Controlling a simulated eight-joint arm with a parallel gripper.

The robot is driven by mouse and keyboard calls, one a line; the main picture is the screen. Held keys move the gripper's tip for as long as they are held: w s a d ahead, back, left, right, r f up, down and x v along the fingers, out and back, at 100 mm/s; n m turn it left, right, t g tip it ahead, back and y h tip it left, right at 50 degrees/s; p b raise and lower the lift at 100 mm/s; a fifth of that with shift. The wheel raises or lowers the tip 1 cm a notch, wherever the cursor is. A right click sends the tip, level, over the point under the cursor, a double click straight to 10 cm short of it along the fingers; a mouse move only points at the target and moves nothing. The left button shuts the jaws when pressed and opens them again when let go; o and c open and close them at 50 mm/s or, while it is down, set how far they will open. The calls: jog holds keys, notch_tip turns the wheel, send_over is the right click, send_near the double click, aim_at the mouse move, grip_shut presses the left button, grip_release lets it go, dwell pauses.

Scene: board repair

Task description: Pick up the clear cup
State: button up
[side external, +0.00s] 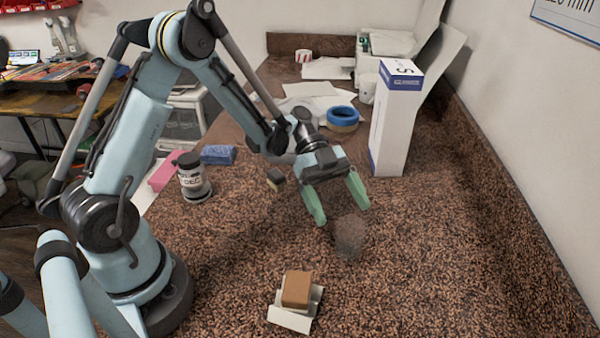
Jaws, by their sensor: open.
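The clear cup (349,238) stands on the speckled brown counter (430,285), a little right of the picture's middle. It is see-through, so the counter's pattern shows in it and its outline is faint. My gripper (338,208) has two green fingers, spread open and pointing down. The fingertips are just above and behind the cup in the picture, with nothing between them. I cannot tell the exact gap between the fingertips and the cup's rim.
A tall white and blue box (391,125) stands behind and right of my gripper. A brown block (297,289) sits on a white piece in front. The right side is clear.

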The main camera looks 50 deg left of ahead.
aim_at(359, 243)
jog(key=shift+x, duration=3.75)
jog(key=c, duration=1)
jog(key=shift+r, duration=0.15)
jog(key=shift+c, duration=0.2)
